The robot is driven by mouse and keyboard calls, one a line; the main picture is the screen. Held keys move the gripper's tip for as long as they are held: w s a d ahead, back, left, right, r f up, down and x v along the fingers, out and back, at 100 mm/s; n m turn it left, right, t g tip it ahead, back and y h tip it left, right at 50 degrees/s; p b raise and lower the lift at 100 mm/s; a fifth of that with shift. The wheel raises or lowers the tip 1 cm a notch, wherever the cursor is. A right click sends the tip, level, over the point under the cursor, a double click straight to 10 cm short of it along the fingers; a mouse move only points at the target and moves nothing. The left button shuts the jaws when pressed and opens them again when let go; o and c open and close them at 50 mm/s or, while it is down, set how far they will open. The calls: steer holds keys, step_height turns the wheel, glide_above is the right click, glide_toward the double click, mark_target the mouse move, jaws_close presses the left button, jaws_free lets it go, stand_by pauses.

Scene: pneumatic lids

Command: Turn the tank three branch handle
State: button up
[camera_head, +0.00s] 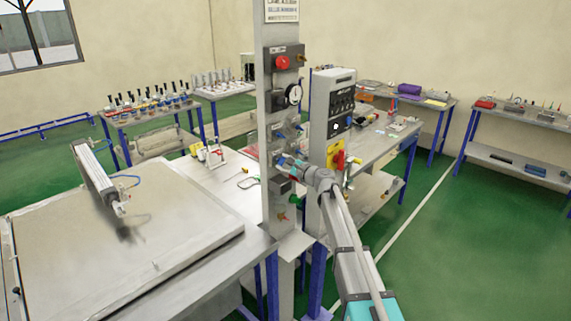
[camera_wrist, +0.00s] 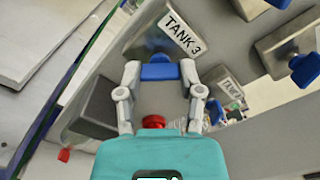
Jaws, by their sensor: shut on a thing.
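The tank three branch handle (camera_wrist: 160,72) is a blue lever in the wrist view, just below a white plate marked TANK 3 (camera_wrist: 182,34). My gripper (camera_wrist: 160,78) has one finger on each side of the blue handle and is shut on it. In the head view my gripper (camera_head: 290,163) reaches the grey upright panel (camera_head: 276,110) from the right. The handle is too small and covered there to make out clearly.
Other blue handles (camera_wrist: 305,68) stand on fittings to the right in the wrist view. A red knob (camera_wrist: 153,121) shows between my fingers, nearer the palm. In the head view, a second panel (camera_head: 334,105) with a yellow plate stands close to the right of my wrist.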

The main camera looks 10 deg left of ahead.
steer(key=shift+n, duration=0.3)
steer(key=n, duration=0.3)
steer(key=shift+n, duration=0.3)
steer(key=n, duration=0.4)
steer(key=shift+a, duration=0.1)
steer(key=n, duration=0.9)
steer(key=shift+n, duration=0.3)
steer(key=o, duration=1.1)
steer(key=shift+o, duration=0.2)
